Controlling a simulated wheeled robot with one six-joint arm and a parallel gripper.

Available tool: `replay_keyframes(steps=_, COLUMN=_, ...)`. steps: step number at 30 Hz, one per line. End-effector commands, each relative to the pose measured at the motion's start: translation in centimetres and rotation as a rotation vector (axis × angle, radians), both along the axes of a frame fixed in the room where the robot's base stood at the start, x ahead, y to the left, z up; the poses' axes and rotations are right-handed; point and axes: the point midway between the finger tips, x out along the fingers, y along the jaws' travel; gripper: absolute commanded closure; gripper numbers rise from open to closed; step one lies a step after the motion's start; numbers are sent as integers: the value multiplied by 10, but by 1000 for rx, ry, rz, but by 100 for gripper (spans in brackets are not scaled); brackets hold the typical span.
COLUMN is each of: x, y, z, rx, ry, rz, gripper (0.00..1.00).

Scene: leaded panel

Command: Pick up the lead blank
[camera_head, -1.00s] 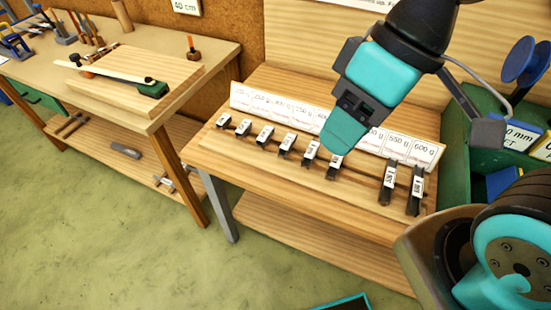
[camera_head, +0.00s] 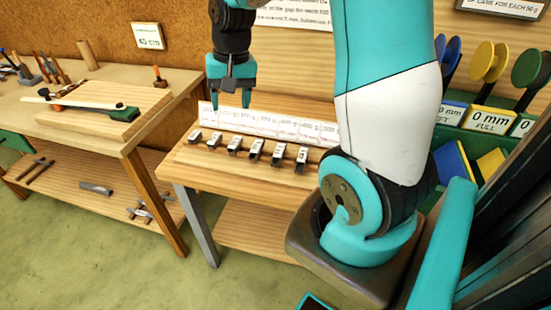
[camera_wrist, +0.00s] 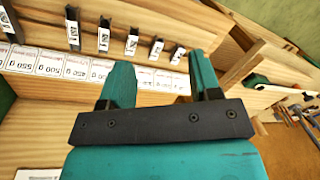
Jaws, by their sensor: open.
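Several dark lead blanks with white labels stand in a row on a low wooden bench, among them one at the left end (camera_head: 195,137) and one near my arm (camera_head: 302,158). I cannot tell which one the task means. Blanks also show in the wrist view, the closest to the fingers being a small one (camera_wrist: 177,53). My gripper (camera_head: 231,104) is open and empty, pointing down above the left part of the row, apart from the blanks. In the wrist view its two teal fingers (camera_wrist: 162,78) are spread. My arm hides the right end of the row.
White weight cards (camera_head: 265,122) stand behind the blanks. A workbench (camera_head: 165,82) with a wooden board and hand tools is at left. The floor (camera_head: 80,245) in front is clear.

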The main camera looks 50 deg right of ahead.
Motion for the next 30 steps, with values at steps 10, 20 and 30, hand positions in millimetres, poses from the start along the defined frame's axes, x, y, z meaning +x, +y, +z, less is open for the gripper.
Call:
replay_keyframes(steps=10, x=-15, y=-146, z=-79, rx=-71, ry=112, rz=-552, gripper=43)
replay_keyframes(steps=20, x=-17, y=-145, z=-148, rx=-71, ry=116, rz=-552, gripper=43)
replay_keyframes(steps=30, x=-15, y=-146, z=-193, rx=-73, ry=110, rz=-550, gripper=43)
